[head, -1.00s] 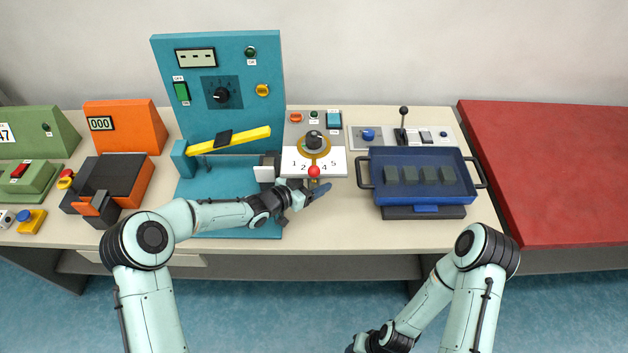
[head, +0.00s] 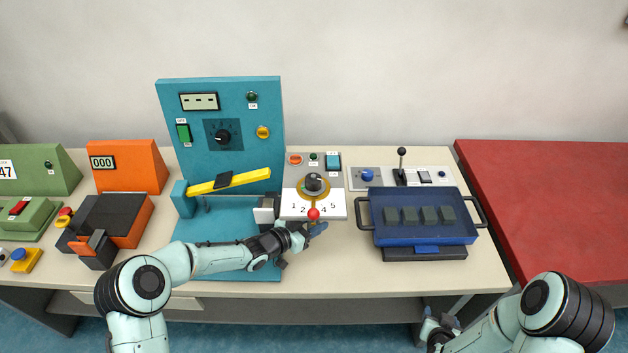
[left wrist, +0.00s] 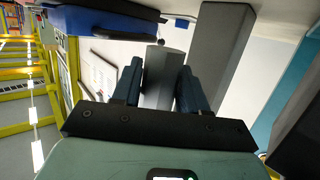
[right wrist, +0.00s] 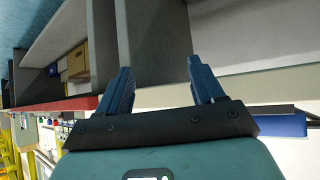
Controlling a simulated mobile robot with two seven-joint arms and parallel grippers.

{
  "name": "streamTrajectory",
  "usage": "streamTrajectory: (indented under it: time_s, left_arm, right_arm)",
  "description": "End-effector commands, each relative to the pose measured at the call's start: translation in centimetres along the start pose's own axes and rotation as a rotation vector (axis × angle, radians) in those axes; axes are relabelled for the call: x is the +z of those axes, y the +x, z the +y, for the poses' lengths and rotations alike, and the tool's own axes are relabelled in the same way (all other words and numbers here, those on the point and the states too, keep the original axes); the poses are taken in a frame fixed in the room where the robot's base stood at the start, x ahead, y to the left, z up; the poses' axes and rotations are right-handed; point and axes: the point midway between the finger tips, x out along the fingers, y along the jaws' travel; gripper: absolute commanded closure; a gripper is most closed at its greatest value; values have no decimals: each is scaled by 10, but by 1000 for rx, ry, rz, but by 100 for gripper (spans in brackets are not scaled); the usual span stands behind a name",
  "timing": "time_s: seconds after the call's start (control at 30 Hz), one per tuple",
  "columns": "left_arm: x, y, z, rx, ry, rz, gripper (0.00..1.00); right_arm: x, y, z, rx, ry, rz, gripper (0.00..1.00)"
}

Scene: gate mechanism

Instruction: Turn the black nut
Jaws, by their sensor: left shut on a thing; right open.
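The teal gate machine (head: 226,262) carries a yellow bar (head: 255,176) with a black piece (head: 223,180) on it, and a black knob (head: 222,137) on its panel. I cannot tell for certain which black part is the nut. My left gripper (head: 317,229) is just below the red ball (head: 313,214) of a lever. In the left wrist view its blue fingers (left wrist: 154,85) are on both sides of a grey piece (left wrist: 165,72), which I cannot identify. My right gripper (right wrist: 160,80) is open and empty, with its fingers apart, low in front of the table.
A dial box with a black knob (head: 314,182) stands behind the left gripper. A blue tray (head: 425,238) with several dark blocks is to the right. An orange machine (head: 150,166) stands left. The tabletop front right (head: 400,275) is clear.

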Motion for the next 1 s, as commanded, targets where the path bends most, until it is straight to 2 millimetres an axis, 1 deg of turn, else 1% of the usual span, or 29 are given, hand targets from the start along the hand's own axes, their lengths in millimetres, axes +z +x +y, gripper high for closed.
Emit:
streamTrajectory:
  time_s: [0.03, 0.07, 0.1, 0.13, 0.17, 0.2, 0.27, 0.3, 0.37, 0.4, 0.47, 0.5, 0.57, 0.6, 0.63, 0.7, 0.8, 0.9, 1.0]
  left_arm:
    - [0, 0, 0, 0, -1, 0, 94]
    - [0, 0, 0, 0, -1, 0, 94]
    - [0, 0, 0, 0, -1, 0, 94]
    - [0, 0, 0, 0, -1, 0, 94]
    - [0, 0, 0, 0, -1, 0, 94]
    - [0, 0, 0, 0, -1, 0, 94]
    - [0, 0, 0, 0, -1, 0, 94]
    - [0, 0, 0, 0, -1, 0, 94]
    - [0, 0, 0, 0, -1, 0, 94]
    - [0, 0, 0, 0, -1, 0, 94]
    - [0, 0, 0, 0, -1, 0, 94]
    - [0, 0, 0, 0, -2, 0, 94]
    - [0, 0, 0, 0, -2, 0, 94]
    - [0, 0, 0, 0, -2, 0, 94]
    - [0, 0, 0, 0, -2, 0, 94]
    - [0, 0, 0, 0, -2, 1, 94]
    - [0, 0, 0, 0, -2, 1, 94]
    - [0, 0, 0, 0, -2, 1, 94]
    - [0, 0, 0, 0, -2, 1, 94]
  right_arm:
    - [-31, -5, 20, 59, -9, 101, 33]
    - [-48, -9, 30, 91, -16, 158, 33]
    - [-71, -15, 42, 128, -25, 234, 33]
    - [-89, -19, 47, 142, -29, 297, 33]
    - [-110, -22, 45, 129, -28, 362, 33]
    - [-130, -21, 29, 64, -21, 425, 33]
    - [-151, -19, 4, -42, -7, 485, 33]
    - [-165, -19, -13, -117, 0, 519, 33]
    - [-185, -22, -40, -234, 7, 570, 33]
    - [-199, -26, -59, -318, 9, 601, 33]
    - [-218, -35, -88, -447, 5, 642, 33]
    - [-229, -43, -107, -536, -2, 664, 33]
    - [-244, -56, -135, -669, -22, 690, 33]
    - [-252, -66, -153, -756, -40, 701, 33]
    - [-258, -74, -166, -820, -57, 707, 33]
    - [-267, -93, -194, -961, -104, 710, 33]
    - [-274, -120, -227, -1137, -191, 692, 33]
    - [-274, -142, -250, -1271, -284, 658, 33]
    - [-272, -156, -265, -1356, -366, 621, 33]
